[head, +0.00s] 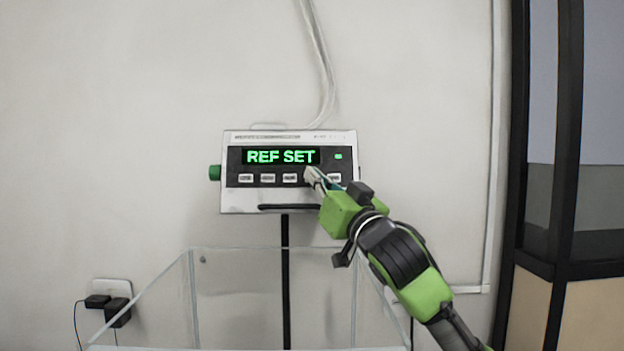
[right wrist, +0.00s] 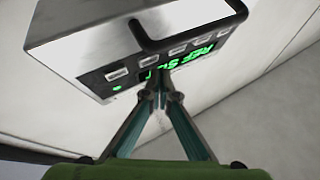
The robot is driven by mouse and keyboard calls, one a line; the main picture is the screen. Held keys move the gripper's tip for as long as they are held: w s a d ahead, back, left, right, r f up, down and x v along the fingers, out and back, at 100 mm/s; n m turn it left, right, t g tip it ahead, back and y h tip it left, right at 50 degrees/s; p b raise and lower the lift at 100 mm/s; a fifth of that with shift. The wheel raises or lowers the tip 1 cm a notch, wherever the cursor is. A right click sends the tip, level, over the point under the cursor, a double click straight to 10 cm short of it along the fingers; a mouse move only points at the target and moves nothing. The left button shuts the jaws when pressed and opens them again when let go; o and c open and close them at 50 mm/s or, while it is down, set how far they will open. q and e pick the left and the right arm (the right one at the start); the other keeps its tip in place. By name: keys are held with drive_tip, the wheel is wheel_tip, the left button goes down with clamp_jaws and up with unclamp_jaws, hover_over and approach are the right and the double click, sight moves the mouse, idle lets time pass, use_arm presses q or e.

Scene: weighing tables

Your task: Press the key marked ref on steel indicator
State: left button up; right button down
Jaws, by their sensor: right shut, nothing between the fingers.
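The steel indicator (head: 230,193) stands on a dark post in the middle of the head view. Its green display (head: 281,156) reads "REF SET". A row of pale keys (head: 267,178) runs below the display; their labels are too small to read. My right gripper (head: 310,172) is shut and empty, its tips at the key row right of centre, covering part of it. In the right wrist view the indicator (right wrist: 75,45) appears upside down, with the shut fingertips (right wrist: 158,75) at its face. I cannot tell whether they touch a key. My left gripper is out of view.
A clear glass-walled tank (head: 192,290) stands below the indicator, in front of the post (head: 285,270). A wall socket with black plugs (head: 115,305) is at the lower left. A dark-framed glass partition (head: 565,150) stands at the right. The wall left of the indicator is clear.

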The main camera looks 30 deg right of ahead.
drive_tip(key=s, duration=0.1)
drive_tip(key=s+a+r, duration=0.1)
drive_tip(key=s+a, duration=0.1)
drive_tip(key=s, duration=0.1)
drive_tip(key=shift+a+r, duration=0.15)
drive_tip(key=shift+a, duration=0.1)
idle(0.9)
